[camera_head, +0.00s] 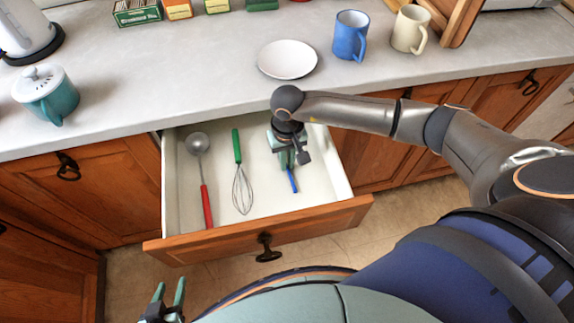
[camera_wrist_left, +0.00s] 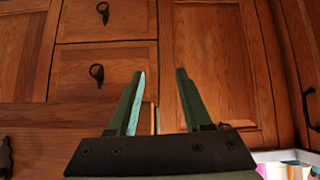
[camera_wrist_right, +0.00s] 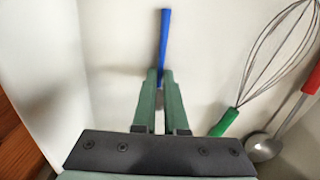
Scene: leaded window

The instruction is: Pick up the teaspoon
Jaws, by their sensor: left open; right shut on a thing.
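The teaspoon shows as a blue handle (camera_head: 292,181) in the open drawer (camera_head: 330,203), at the right of the whisk. In the right wrist view the blue handle (camera_wrist_right: 164,40) runs up from between the fingertips, with a bit of metal behind it; its bowl end is hidden by my gripper. My right gripper (camera_head: 290,163) reaches down into the drawer and is shut on the teaspoon (camera_wrist_right: 160,76). My left gripper (camera_head: 171,290) is open and empty in front of the drawer, facing the cabinet fronts in the left wrist view (camera_wrist_left: 160,75).
A red-handled ladle (camera_head: 205,195) and a green-handled whisk (camera_head: 239,165) lie left in the drawer. On the counter are a white plate (camera_head: 287,59), a blue mug (camera_head: 350,36), a cream mug (camera_head: 409,30) and a teal lidded pot (camera_head: 47,92). The counter's front middle is clear.

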